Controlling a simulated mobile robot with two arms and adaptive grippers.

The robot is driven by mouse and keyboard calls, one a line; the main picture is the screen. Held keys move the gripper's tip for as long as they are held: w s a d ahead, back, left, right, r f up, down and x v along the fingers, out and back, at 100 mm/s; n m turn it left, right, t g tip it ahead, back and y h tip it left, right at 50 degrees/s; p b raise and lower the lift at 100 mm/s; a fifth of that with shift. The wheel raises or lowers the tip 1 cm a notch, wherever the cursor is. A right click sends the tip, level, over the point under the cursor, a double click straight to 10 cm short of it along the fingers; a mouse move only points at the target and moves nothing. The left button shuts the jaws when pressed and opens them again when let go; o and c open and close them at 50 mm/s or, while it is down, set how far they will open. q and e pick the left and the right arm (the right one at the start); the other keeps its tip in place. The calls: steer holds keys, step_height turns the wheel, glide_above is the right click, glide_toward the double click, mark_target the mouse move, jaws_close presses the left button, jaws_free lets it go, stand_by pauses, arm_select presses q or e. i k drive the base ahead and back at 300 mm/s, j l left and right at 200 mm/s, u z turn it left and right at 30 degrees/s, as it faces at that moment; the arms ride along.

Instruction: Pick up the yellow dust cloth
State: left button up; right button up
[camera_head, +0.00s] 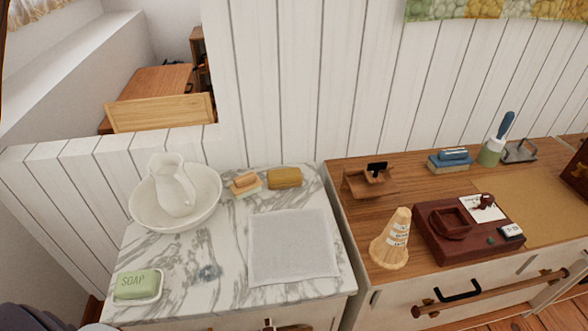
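A mustard-yellow, rounded, folded-looking block (284,177) lies on the back right of the marble washstand top (215,245), near the wall. It looks like the yellow dust cloth, though its texture is too small to be sure. It is fully visible, with nothing on top of it. A wooden brush on a pale block (245,184) sits just to its left, with a small gap. A flat grey-white cloth or mat (292,245) lies in front of it. Neither of my grippers shows in the head view.
A white pitcher in a basin (175,190) stands left on the marble, with green soap in a dish (138,286) in front. Right, a wooden dresser (345,215) holds a straw cone-shaped item (392,238) and a dark red box (468,230). A plank wall (300,90) rises behind.

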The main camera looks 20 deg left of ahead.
mark_target(288, 178)
steer(key=u, duration=1)
steer(key=l+u, duration=0.3)
steer(key=u, duration=0.15)
steer(key=l+u, duration=0.3)
steer(key=u, duration=0.15)
steer(key=k+j, duration=0.05)
